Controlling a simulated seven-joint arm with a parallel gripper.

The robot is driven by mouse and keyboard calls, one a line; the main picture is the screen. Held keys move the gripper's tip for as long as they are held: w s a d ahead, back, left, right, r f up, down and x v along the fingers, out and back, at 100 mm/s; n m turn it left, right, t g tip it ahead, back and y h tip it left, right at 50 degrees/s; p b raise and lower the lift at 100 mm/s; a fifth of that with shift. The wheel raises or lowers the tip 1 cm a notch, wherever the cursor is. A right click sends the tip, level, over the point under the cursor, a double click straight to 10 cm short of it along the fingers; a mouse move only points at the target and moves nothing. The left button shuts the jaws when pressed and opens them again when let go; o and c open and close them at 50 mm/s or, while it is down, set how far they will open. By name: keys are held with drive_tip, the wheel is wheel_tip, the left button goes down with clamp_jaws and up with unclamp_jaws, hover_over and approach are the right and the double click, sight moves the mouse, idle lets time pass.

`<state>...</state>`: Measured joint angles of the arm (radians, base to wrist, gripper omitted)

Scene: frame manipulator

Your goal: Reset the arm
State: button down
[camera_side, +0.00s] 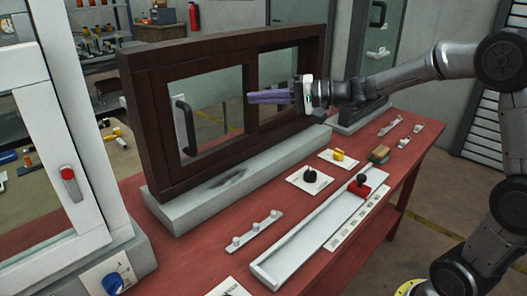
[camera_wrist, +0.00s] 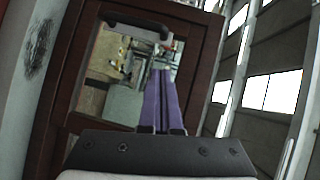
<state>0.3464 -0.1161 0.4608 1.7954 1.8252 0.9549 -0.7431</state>
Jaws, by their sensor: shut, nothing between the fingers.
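My gripper (camera_side: 268,97) has purple fingers and is in the upper middle of the side view, pointing left. Its fingers are shut together with nothing between them. It is in the air above the red table (camera_side: 225,193), in front of the brown wooden frame (camera_side: 152,118). In the wrist view my gripper (camera_wrist: 160,75) points toward the frame's opening, with the brown frame (camera_wrist: 203,55) around it. I cannot tell the exact gap between fingers and frame. My arm reaches in from the right.

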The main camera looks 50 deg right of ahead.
drive_tip(key=s+a+r+n+y, duration=0.2)
drive_tip(key=s+a+r+n, duration=0.15)
drive_tip(key=a+r, duration=0.2)
drive_tip(key=s+a+f+n+g+h, duration=0.1)
drive_tip(key=s+a+f+n+g, duration=0.15)
drive_tip(key=s, duration=0.55)
drive_tip(key=s+a+f+n+g+h, duration=0.1)
drive_tip(key=s+a+f+n+g, duration=0.2)
drive_tip(key=s, duration=0.5)
drive_tip(key=s+d+f+g+h, duration=0.2)
drive_tip(key=s+d+f+h, duration=0.7)
drive_tip(key=s+d+f, duration=0.2)
drive_tip(key=shift+s+d+f+n+g, duration=0.2)
drive_tip(key=shift+s+d+n+g, duration=0.2)
drive_tip(key=shift+s, duration=0.75)
